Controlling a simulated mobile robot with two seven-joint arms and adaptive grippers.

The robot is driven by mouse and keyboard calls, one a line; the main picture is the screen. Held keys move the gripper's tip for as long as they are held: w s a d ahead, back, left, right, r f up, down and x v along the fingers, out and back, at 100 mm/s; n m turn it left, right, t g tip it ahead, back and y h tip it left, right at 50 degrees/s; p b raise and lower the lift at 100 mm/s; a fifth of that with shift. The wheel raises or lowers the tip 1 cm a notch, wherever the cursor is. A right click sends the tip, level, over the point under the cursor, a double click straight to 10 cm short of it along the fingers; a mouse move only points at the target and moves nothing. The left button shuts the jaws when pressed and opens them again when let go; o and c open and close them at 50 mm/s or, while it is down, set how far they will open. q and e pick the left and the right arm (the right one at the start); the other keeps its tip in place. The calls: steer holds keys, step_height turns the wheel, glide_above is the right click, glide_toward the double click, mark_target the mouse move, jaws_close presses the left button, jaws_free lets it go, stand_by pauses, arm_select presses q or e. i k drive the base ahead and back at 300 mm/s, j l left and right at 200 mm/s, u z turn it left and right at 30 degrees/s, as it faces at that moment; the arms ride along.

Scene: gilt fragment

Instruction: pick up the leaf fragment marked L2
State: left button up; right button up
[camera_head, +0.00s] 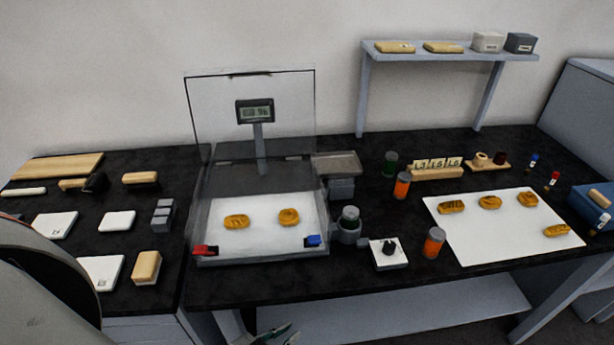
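Several golden leaf fragments are in view, and I cannot read an L2 mark on any. Two lie apart on the white floor of a clear-walled balance case (262,240): a left fragment (237,221) and a right fragment (289,217). On a white sheet (490,245) at the right lie a left fragment (451,207), a middle one (490,202), a right one (527,200) and a front one (556,230). My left gripper (284,333) shows at the bottom edge, below the bench front, partly cut off; its fingers look apart and empty. My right gripper is not in view.
The case's clear lid (215,105) stands raised, with a display (255,111) behind. Orange jars (434,243) and a white block with a dark knob (389,255) stand between case and sheet. A wooden tile rack (437,174) is behind. A shelf (455,57) stands at the back.

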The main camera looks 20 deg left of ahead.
mark_target(238, 221)
steer(key=u, duration=1.3)
